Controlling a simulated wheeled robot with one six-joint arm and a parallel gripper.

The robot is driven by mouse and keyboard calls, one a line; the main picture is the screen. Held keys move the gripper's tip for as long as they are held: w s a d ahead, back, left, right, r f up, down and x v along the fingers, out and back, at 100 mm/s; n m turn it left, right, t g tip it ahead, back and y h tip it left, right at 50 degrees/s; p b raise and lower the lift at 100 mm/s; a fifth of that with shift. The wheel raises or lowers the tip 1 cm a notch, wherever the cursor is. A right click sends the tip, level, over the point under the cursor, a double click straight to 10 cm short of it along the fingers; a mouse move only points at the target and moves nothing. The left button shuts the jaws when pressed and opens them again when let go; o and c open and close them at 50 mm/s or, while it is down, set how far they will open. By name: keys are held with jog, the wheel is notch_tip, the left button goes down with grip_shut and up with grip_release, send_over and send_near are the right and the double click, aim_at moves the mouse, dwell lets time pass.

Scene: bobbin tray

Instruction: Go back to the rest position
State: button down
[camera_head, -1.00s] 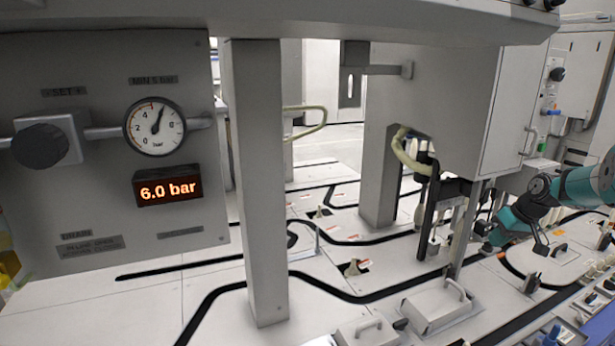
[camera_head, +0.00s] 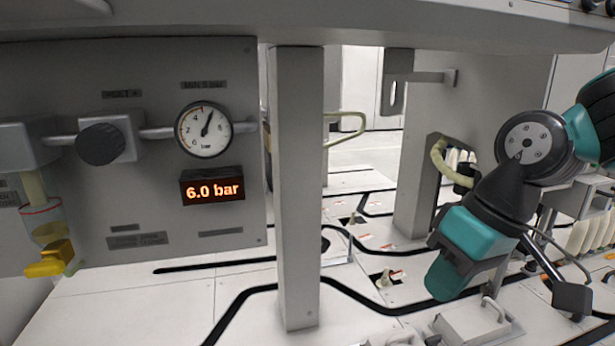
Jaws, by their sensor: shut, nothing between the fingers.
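My gripper (camera_head: 572,297) shows at the lower right, at the end of my teal and dark grey arm. Its dark end is shut and empty, hanging above the white floor panels. It touches nothing that I can make out. The arm comes in from the right edge and bends downward at a round grey joint.
A grey panel at the left carries a pressure gauge (camera_head: 203,130), a red display (camera_head: 212,187) reading 6.0 bar, a dark knob (camera_head: 101,144) and a yellow valve (camera_head: 50,260). A grey post (camera_head: 298,190) stands between panel and arm. A handled lid (camera_head: 478,322) lies below the arm.

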jog(key=s+a+f+n, duration=0.1)
jog(key=s+a, duration=0.1)
jog(key=s, duration=0.9)
notch_tip(320, 180, up, 34)
jog(key=p, duration=3.4)
jog(key=shift+w+d+g, duration=0.2)
jog(key=shift+w+g, duration=0.05)
jog(key=shift+g, duration=0.05)
jog(key=shift+f, duration=0.15)
